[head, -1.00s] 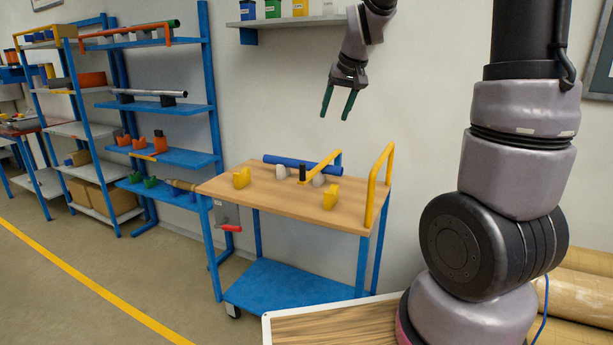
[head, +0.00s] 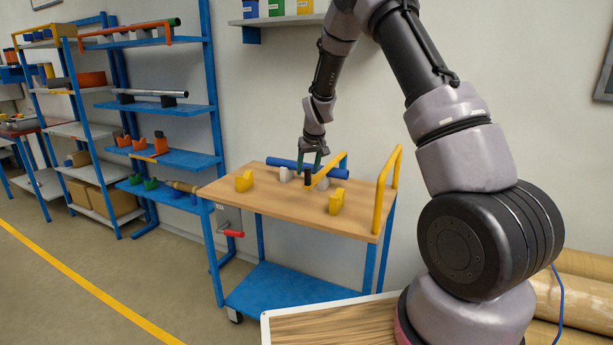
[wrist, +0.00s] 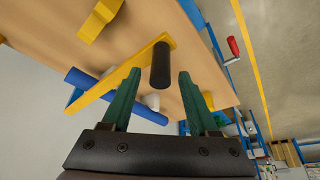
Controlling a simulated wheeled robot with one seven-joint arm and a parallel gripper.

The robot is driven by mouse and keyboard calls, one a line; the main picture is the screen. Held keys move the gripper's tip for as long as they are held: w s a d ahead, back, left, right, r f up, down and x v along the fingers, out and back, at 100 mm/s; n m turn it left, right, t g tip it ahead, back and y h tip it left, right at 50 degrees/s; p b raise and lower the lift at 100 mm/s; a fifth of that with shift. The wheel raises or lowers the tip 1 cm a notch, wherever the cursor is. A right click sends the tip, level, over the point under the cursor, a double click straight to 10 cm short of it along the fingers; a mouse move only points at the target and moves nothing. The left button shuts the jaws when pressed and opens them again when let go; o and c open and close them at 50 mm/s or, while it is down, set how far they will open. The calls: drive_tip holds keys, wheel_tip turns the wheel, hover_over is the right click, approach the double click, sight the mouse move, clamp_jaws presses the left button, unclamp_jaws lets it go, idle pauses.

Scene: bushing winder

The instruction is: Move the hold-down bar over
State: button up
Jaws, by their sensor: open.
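The hold-down bar (head: 331,168) is a yellow bar over the wooden top of a blue cart. A black upright knob (head: 307,178) stands at its near end. In the wrist view the yellow bar (wrist: 112,83) runs diagonally, with the black knob (wrist: 160,66) at the upper end. A blue tube (head: 277,162) lies at the back of the cart top, and the bar crosses over it in the wrist view. My gripper (head: 311,166) is just above the knob. Its green fingers are open, and in the wrist view the knob shows between the fingertips (wrist: 157,74). Contact cannot be told.
Two yellow blocks (head: 244,181) (head: 338,201) and small white supports (head: 283,174) stand on the cart top (head: 275,200). A yellow handle (head: 387,190) rises at its right end. A red-handled crank (head: 234,233) hangs below its front left. Blue shelving (head: 180,108) stands left.

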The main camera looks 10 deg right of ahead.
sight(307, 174)
drive_tip(key=shift+x, duration=1.85)
clamp_jaws()
